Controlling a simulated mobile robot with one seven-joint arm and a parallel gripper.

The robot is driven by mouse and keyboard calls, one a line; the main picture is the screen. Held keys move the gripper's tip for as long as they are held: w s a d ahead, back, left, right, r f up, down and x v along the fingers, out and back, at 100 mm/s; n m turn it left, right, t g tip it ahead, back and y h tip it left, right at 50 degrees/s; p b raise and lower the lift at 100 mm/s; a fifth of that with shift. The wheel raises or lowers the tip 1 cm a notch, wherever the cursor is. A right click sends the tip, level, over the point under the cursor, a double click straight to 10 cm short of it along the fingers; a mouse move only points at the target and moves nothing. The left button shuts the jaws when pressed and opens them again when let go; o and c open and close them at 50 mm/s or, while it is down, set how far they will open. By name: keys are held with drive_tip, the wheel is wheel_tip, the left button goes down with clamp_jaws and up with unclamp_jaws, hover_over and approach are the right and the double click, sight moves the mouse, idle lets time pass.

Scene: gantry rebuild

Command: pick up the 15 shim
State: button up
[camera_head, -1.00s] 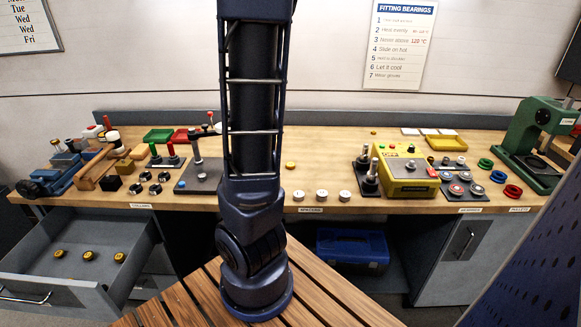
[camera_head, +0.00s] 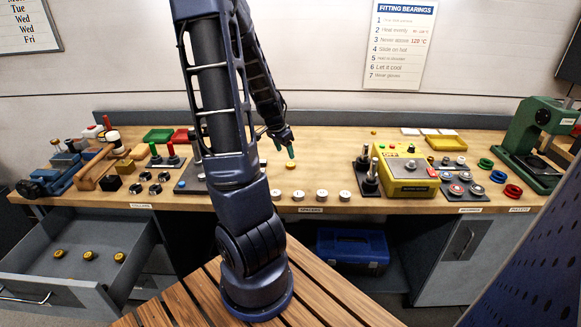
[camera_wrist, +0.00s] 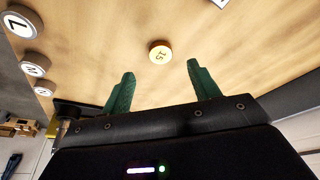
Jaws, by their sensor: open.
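The 15 shim is a small round yellow disc (camera_wrist: 160,52) marked 15, lying flat on the wooden bench in the wrist view. In the head view it is the yellow disc (camera_head: 290,165) at the middle of the bench. My gripper (camera_wrist: 161,68) has green fingers spread apart with nothing between them. In the wrist view the shim shows between and just beyond the fingertips. In the head view my gripper (camera_head: 284,148) hangs above the bench just behind the shim in the picture, fingers pointing down. I cannot tell the exact height.
Several white marked discs (camera_head: 321,195) line the bench's front edge; some show at the left of the wrist view (camera_wrist: 35,64). A yellow box (camera_head: 408,180) and a dark block with posts (camera_head: 367,178) stand to the right. The bench around the shim is clear.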

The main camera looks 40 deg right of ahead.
sight(290, 164)
drive_tip(key=shift+x, duration=1)
drive_tip(key=shift+d+x, duration=0.25)
drive_tip(key=shift+x, duration=2.2)
drive_tip(key=c, duration=1.1)
drive_tip(key=shift+r, duration=0.15)
